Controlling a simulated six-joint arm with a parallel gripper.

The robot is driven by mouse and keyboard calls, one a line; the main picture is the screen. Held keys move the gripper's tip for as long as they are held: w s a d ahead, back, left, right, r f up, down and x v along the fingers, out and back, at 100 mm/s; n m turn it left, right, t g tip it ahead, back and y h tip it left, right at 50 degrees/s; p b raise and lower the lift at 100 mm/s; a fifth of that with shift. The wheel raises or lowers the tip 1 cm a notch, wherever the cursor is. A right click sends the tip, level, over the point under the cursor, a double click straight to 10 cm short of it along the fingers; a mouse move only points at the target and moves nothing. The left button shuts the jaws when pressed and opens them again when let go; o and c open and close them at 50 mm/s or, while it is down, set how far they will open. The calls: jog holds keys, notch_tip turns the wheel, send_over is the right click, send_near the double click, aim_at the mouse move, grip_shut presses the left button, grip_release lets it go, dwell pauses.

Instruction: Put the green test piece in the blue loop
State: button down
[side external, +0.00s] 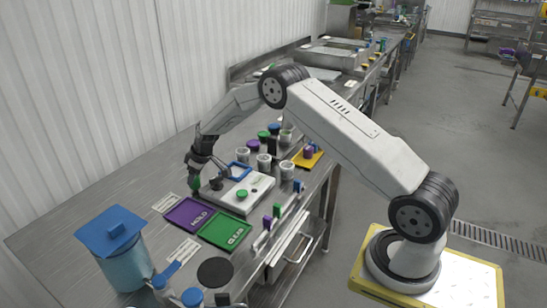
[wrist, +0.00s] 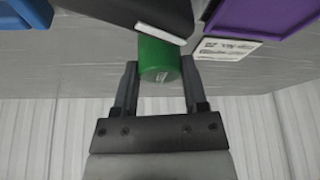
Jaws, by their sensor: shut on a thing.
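A green cylinder (wrist: 160,60), which I take to be the green test piece, sits between the two fingers of my gripper (wrist: 160,72) in the wrist view. In the side view my gripper (side external: 195,180) points down at the left end of the white board, shut on the small green piece (side external: 196,187). The blue loop (side external: 240,163), a square frame, lies at the board's back edge, to the right of my gripper and apart from it. A blue corner (wrist: 30,12) shows at the top left of the wrist view; I cannot tell if it is the loop.
The white board (side external: 262,184) carries a green knob (side external: 242,193) and a dark knob (side external: 216,183). A purple tray (side external: 188,214) and a green tray (side external: 222,230) lie in front. Several jars stand behind. A blue-lidded container (side external: 122,262) stands at the front left.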

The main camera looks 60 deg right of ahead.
jog(key=s+a+r, duration=0.2)
jog(key=s+r, duration=0.9)
jog(key=s, duration=0.3)
jog(key=shift+r, duration=0.35)
dwell(0.5)
